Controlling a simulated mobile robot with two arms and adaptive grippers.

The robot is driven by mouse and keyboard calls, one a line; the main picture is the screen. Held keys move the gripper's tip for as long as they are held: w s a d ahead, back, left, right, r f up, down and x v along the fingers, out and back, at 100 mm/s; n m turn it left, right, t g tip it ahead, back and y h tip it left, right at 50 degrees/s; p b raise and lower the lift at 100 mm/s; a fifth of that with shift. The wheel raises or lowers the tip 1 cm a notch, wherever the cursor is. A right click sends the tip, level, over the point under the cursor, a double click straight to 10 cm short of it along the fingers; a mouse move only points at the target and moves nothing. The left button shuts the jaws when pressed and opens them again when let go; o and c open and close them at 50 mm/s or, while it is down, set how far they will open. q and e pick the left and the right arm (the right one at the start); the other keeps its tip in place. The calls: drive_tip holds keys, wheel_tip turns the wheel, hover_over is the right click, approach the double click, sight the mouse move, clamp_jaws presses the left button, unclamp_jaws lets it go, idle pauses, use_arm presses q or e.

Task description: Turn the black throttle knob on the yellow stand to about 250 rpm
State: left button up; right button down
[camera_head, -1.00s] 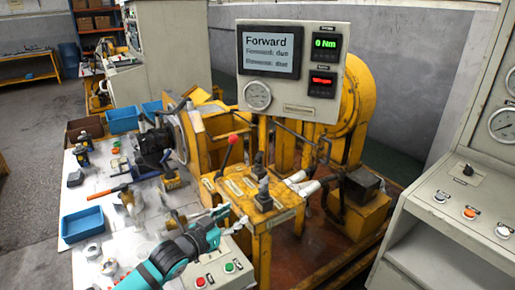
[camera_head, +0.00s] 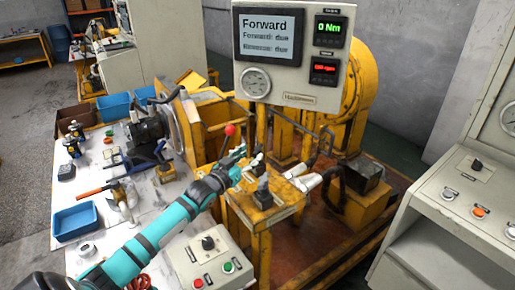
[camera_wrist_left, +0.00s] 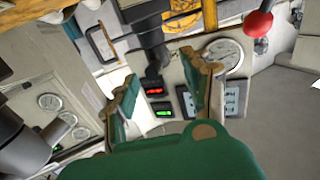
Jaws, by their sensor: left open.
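The yellow stand (camera_head: 283,214) carries a black knob (camera_head: 263,190) near its front and another black control (camera_head: 258,162) behind it. I cannot tell for certain which is the throttle knob. My left gripper (camera_head: 238,158) is over the stand's left side, close to the rear control. In the left wrist view, my left gripper (camera_wrist_left: 163,95) has its fingers apart. A black post-like part (camera_wrist_left: 149,35) shows beyond and between them; I see no contact. The red rpm display (camera_head: 325,69) is too small to read. My right gripper is not in view.
A red-ball lever (camera_head: 229,130) stands just left of my left gripper. A grey box (camera_head: 210,262) with a knob and buttons lies below my arm. The display panel (camera_head: 290,94) reads "Forward" and 0 Nm. A grey console (camera_head: 450,215) stands at right.

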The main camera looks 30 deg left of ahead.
sight(258, 148)
use_arm(q)
drive_tip(key=w, duration=0.4)
drive_tip(key=shift+f, duration=0.1)
drive_tip(key=shift+w, duration=0.45)
clamp_jaws()
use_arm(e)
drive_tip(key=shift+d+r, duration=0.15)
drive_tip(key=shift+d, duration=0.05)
